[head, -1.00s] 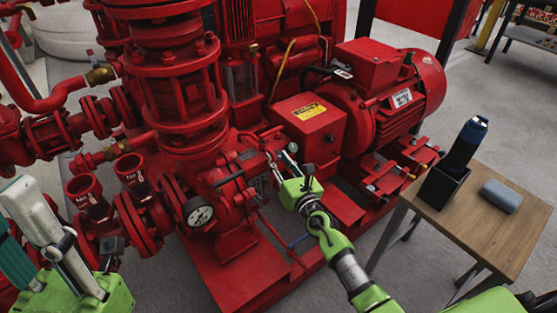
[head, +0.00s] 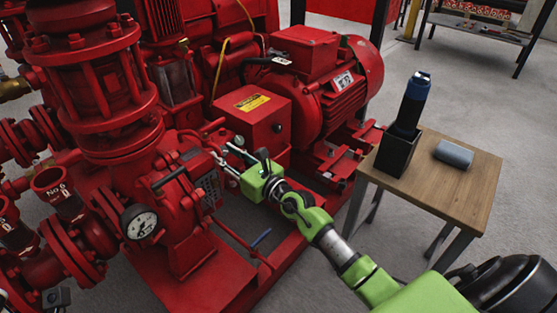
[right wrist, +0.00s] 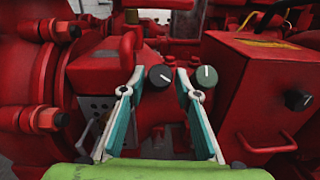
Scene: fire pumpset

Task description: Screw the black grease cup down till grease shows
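The black grease cup (right wrist: 160,75), a round knob with a white line on top, shows in the right wrist view between my right fingertips and beyond them. My right gripper (right wrist: 157,88) is open and empty, one finger on each side of the cup's line of sight. A similar dark green cup (right wrist: 206,77) sits just right of it, close to the right fingertip. In the head view my right gripper (head: 224,160) points at the red pump housing (head: 190,185). I cannot make out the black cup there. No grease can be made out. My left gripper is out of view.
A red box (head: 250,115) with a yellow label and black knob (right wrist: 298,100) stands right of the cups. A pressure gauge (head: 140,222) is on the pump's left. A wooden table (head: 440,205) at right holds a black holder (head: 396,155) with a dark bottle and a grey case (head: 454,154).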

